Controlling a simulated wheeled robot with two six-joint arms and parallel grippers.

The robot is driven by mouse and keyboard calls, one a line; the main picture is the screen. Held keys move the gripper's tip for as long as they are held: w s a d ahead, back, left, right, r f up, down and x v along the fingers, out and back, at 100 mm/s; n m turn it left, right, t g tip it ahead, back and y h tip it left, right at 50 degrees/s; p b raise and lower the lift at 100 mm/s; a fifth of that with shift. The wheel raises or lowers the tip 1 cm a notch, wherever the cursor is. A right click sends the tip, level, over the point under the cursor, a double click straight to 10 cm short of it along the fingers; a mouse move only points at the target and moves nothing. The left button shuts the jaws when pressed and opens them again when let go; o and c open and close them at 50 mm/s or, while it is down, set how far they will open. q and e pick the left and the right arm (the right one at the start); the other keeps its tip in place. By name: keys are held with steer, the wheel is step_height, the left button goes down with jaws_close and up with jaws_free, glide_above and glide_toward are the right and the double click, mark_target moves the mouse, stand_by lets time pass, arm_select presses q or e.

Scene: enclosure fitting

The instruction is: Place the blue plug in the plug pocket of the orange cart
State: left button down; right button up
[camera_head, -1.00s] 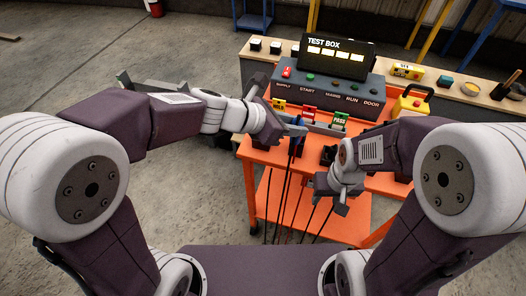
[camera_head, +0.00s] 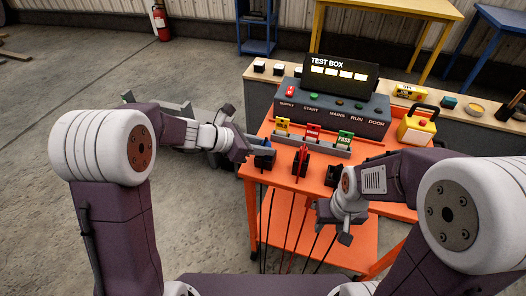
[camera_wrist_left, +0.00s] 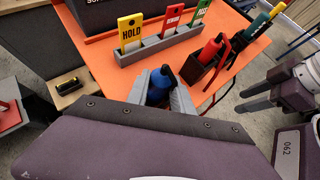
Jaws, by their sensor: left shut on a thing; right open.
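My left gripper (camera_head: 255,151) is shut on the blue plug (camera_wrist_left: 158,84), which stands between its two grey fingers in the left wrist view. They are at the near left edge of the orange cart (camera_head: 284,180). A black holder (camera_head: 264,162) shows right under the gripper in the head view. I cannot tell whether the plug is seated in it. A red plug (camera_wrist_left: 212,49) stands in another black holder (camera_wrist_left: 198,72) to the right. My right gripper (camera_head: 341,220) is open and low at the cart's near right side.
A grey rack with HOLD (camera_wrist_left: 131,34), red and green PASS tags stands behind the plugs. Dark cords (camera_head: 264,230) hang below the cart's front.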

arm_select(q)
steer(key=shift+w+f, duration=0.1)
steer(key=shift+f, duration=0.55)
arm_select(e)
steer(key=shift+f, duration=0.25)
arm_select(q)
steer(key=c, duration=1.1)
jaws_free()
steer(key=shift+a+r, duration=0.2)
steer(key=shift+r, duration=0.05)
steer(key=p+v, duration=0.3)
steer(key=v, duration=0.8)
steer(key=shift+s+a, duration=0.2)
steer(key=shift+s, duration=0.05)
arm_select(e)
step_height(320, 180, up, 3)
steer(key=shift+f, duration=0.1)
